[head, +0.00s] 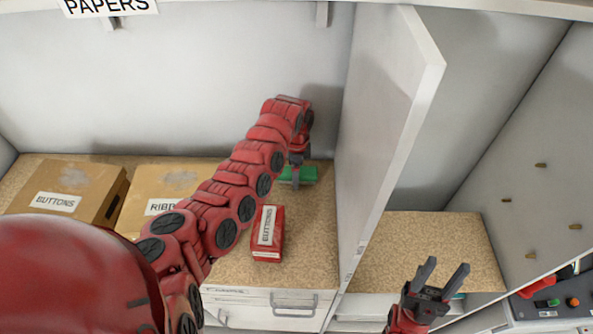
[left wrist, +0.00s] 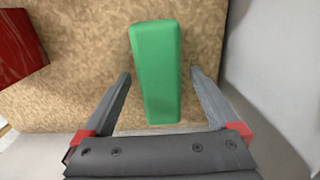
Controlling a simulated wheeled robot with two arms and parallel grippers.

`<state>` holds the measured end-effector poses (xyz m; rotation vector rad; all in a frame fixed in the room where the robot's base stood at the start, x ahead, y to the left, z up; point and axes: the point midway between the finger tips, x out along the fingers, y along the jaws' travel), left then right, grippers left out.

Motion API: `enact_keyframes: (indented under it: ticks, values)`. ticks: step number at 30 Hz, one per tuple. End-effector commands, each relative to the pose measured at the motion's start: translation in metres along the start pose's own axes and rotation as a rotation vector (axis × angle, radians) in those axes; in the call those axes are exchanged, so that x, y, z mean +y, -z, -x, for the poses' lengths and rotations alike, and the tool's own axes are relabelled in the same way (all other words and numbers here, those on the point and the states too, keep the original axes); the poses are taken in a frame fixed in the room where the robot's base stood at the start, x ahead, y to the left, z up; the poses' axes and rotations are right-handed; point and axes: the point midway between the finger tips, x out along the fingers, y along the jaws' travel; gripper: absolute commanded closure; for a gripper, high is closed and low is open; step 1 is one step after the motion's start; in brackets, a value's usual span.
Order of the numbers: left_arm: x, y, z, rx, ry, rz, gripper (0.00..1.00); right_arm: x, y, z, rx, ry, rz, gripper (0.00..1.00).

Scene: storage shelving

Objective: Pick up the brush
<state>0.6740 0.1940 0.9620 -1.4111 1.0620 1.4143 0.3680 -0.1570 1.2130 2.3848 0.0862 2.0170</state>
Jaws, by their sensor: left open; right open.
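A green oblong block (head: 307,174) lies on the tan shelf surface near the white divider. It may be the brush, but no bristles show. My left gripper (head: 296,180) is over it, partly covering it in the head view. In the left wrist view the green block (left wrist: 157,75) lies lengthwise between the two open fingers of my left gripper (left wrist: 160,74). Gaps show on both sides of it. My right gripper (head: 446,264) is open and empty at the lower right, in front of the right compartment.
A red box (head: 267,234) stands in front of the green block. Cardboard boxes labelled BUTTONS (head: 88,187) and RIBB... (head: 160,190) sit to the left. The white divider (head: 388,110) rises close on the right. The right compartment's surface (head: 430,240) is clear.

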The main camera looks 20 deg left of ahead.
Motion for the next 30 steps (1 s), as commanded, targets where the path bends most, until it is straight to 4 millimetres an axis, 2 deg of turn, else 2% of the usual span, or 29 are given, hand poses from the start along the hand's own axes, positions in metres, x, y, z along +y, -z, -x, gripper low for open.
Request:
enact_keyframes:
  ticks: [7,22,30]
  values:
    - [0.0001,0.0004,-0.0024,0.001,0.000,-0.001,0.07,0.0000,0.0000,0.0001,0.000,0.000,0.000,0.50]
    - [0.0001,0.0002,-0.0021,0.001,0.000,0.000,0.97,0.0000,0.0000,0.0001,0.000,0.000,0.000,0.50]
    - [-0.0003,0.0003,-0.0011,0.001,0.001,0.000,0.99,0.0000,-0.0002,0.0012,0.000,0.000,0.000,0.50]
